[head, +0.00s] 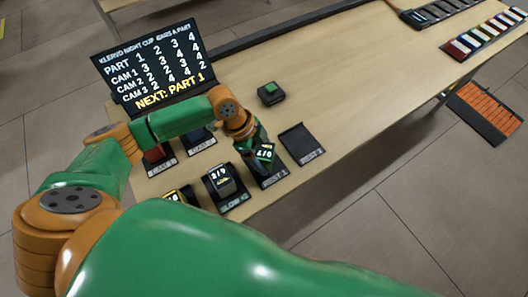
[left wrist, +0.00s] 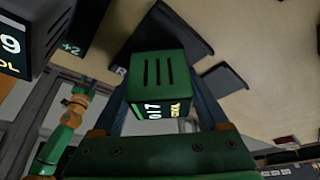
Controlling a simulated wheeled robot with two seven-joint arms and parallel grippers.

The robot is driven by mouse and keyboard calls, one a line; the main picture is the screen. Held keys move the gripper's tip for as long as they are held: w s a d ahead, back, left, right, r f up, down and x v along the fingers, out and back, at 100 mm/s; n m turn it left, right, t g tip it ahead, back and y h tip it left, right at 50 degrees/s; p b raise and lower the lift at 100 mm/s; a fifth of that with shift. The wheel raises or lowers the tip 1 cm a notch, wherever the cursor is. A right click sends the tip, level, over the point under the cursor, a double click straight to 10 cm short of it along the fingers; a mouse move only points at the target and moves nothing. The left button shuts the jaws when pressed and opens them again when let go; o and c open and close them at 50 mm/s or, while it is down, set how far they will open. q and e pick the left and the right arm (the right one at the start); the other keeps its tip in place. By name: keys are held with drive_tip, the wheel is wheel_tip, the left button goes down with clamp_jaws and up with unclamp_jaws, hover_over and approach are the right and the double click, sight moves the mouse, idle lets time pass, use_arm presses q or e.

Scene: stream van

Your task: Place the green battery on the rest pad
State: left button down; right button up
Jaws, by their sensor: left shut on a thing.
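The green battery (left wrist: 158,72) is a green block with slots on one face and a lit display on another. My left gripper (left wrist: 163,100) is shut on it, with a dark finger on either side. In the head view the gripper (head: 247,148) and the battery (head: 264,152) are at the REST 1 pad (head: 268,181), partly covering it. I cannot tell whether the battery touches the pad. The dark REST 2 pad (head: 301,144) lies empty just to its right. My right gripper is not in view.
A dark battery with a lit display (head: 221,180) stands on the SLOW pad (head: 237,201), left of the REST pads. A block with a green button (head: 270,91) stands behind. A lit board (head: 150,65) stands at the back left. The table's middle (head: 340,70) is clear.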

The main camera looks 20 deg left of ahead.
use_arm(q)
drive_tip(key=shift+f, duration=0.15)
unclamp_jaws()
drive_tip(key=v, duration=1.2)
drive_tip(key=shift+r+b, duration=0.25)
drive_tip(key=shift+b, duration=0.1)
